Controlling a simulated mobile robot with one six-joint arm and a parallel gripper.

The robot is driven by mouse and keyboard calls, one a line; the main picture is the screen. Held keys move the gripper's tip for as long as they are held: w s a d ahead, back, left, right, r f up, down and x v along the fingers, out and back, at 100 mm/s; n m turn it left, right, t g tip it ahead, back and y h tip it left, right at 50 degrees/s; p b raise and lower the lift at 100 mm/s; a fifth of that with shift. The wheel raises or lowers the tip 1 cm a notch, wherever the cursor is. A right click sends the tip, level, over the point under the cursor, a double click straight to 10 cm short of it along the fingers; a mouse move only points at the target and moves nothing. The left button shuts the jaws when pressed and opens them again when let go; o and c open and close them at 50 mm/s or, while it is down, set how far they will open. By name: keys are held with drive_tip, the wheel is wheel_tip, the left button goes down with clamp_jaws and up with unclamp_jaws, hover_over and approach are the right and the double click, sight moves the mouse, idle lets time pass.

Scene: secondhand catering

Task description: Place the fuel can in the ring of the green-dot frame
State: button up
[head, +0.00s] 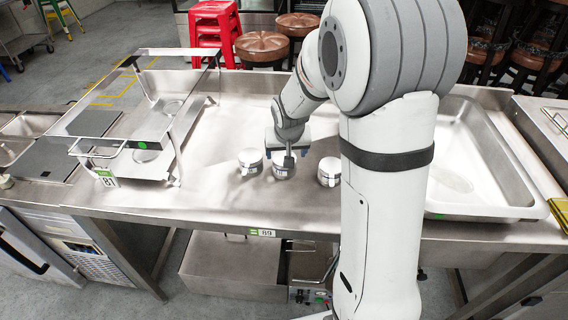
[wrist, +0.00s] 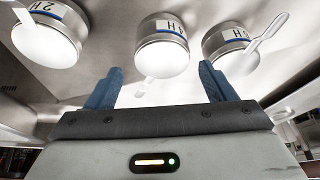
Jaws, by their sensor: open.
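Three similar silver fuel cans with white tops and blue-banded labels stand on the steel counter: a left can (head: 250,161), a middle can (head: 281,172) and a right can (head: 330,172). In the wrist view they line the top edge, with one (wrist: 162,52) between my fingers' directions, one (wrist: 46,40) to the left and one (wrist: 230,45) to the right. My gripper (head: 284,158) is over the middle can; its blue fingers (wrist: 161,88) are apart and empty. The steel frame with a green dot (head: 142,145) stands at the left; a round ring (head: 146,155) shows partly on its lower shelf.
A steel sink (head: 480,205) lies right of my arm. The frame's upper plate and legs (head: 178,150) stand above the counter. Counter between frame and cans is clear (head: 215,150). Red stools (head: 213,25) stand behind.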

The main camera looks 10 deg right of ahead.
drive_tip(key=shift+p+x, duration=0.65)
drive_tip(key=shift+x, duration=2.4)
drive_tip(key=shift+a, duration=0.1)
drive_tip(key=c, duration=0.9)
drive_tip(key=shift+c, duration=0.5)
drive_tip(key=shift+r, duration=0.15)
